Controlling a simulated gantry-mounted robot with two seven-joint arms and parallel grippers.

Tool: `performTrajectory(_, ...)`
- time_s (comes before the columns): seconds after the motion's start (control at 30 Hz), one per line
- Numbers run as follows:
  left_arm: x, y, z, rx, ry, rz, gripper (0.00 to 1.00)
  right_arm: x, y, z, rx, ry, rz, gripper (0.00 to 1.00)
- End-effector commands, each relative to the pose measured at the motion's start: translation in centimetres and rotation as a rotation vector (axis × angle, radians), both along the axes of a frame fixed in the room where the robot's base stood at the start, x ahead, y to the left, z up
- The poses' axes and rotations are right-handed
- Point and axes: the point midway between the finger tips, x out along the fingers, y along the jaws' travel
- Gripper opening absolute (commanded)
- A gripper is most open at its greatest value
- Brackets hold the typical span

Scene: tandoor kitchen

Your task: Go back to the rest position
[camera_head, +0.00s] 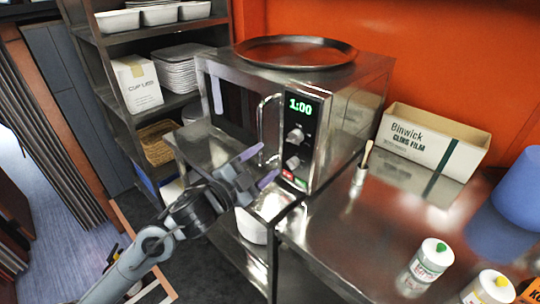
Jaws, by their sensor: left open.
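My left gripper (259,167) is in the middle of the view, with its arm coming in from the lower left. Its two fingers are apart and I see nothing between them. The fingers are in front of the lower front of a steel microwave (350,112), near its handle (266,130). I cannot tell whether they touch it. The microwave display reads 1:00 in green. My right gripper is not in view.
A round metal tray (296,52) lies on the microwave. A cling film box (432,140), a small pot with a wooden-handled tool (358,180), and lidded jars (430,262) stand on the steel counter (335,230). Shelves (150,32) with white containers stand at left. Floor (52,215) is open at far left.

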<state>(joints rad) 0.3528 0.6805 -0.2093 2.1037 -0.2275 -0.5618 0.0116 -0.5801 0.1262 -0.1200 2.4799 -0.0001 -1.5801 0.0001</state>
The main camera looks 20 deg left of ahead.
Motion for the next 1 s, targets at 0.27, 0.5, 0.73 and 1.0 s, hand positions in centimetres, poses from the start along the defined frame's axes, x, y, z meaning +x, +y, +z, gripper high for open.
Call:
performTrajectory(0.27, -0.3, -0.2, -2.8, -0.007, 0.049, -0.003, 0.66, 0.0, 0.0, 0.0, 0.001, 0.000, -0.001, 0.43)
performTrajectory(0.5, -4.3, -3.2, -14.4, -0.127, 0.260, -0.029, 0.66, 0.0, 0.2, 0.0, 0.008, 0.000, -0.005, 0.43)
performTrajectory(0.73, -13.4, -5.2, -25.7, -0.322, 0.588, 0.099, 0.66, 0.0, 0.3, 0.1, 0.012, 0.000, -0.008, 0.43)
performTrajectory(1.0, -24.6, -4.3, -32.9, -0.456, 0.992, 0.370, 0.66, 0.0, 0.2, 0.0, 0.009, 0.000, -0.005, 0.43)
